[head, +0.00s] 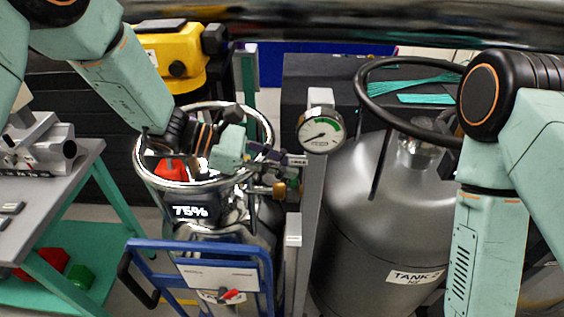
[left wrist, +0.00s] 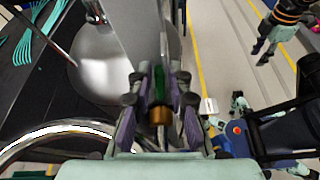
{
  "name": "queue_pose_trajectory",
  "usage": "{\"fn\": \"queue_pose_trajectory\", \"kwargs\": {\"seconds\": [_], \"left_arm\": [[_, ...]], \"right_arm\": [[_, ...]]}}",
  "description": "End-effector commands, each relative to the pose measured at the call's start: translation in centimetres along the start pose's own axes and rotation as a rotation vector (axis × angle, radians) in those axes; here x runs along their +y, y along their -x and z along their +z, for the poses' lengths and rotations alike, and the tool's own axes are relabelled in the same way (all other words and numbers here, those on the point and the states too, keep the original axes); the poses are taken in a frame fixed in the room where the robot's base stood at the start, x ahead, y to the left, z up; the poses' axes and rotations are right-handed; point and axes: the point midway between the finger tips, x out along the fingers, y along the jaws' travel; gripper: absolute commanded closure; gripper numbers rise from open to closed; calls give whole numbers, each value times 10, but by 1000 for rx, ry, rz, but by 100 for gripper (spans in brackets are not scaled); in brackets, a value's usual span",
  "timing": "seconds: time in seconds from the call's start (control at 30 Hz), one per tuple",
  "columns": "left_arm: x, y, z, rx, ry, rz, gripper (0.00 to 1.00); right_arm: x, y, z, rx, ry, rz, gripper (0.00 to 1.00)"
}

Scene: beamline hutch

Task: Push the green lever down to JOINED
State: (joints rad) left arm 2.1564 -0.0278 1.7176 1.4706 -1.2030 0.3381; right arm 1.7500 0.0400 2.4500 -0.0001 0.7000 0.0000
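The green lever (left wrist: 163,88) shows in the left wrist view as a narrow green bar beyond a brass fitting (left wrist: 159,116). In the head view the brass fitting (head: 279,190) is just under my left gripper, and the lever is mostly hidden. My left gripper (head: 293,160) reaches in from the left over the steel vessel. In the left wrist view its purple fingers (left wrist: 160,85) stand apart, with the lever seen between them. I cannot tell whether they touch it. My right gripper (left wrist: 262,51) is small in the left wrist view, fingers apart and empty. The JOINED mark is not readable.
A pressure gauge (head: 321,132) on a post stands close right of my left gripper. A large grey tank (head: 350,220) is further right.

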Motion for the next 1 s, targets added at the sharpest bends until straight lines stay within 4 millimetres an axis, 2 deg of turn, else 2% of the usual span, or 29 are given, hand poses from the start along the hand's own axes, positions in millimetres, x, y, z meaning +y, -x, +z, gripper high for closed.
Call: {"fn": "queue_pose_trajectory", "kwargs": {"seconds": [0.03, 0.13, 0.4, 0.53, 0.67, 1.0], "left_arm": [[0, 0, 0, 0, 0, 0, 75], [0, 0, 0, 0, 0, 0, 66], [0, 0, 0, 0, 0, 1, 66], [1, 7, 0, 0, 1, 2, 66], [2, 26, 1, -2, 1, 6, 66], [1, 87, 1, -3, 0, 6, 66]], "right_arm": [[0, 0, 0, 0, 0, 0, 60], [0, 0, 0, 0, 0, 0, 60], [0, 0, 0, 0, 0, 0, 60], [0, 0, 0, 0, 0, 0, 60], [0, 0, 0, 0, 0, 0, 60], [0, 0, 0, 0, 0, 0, 60]]}}
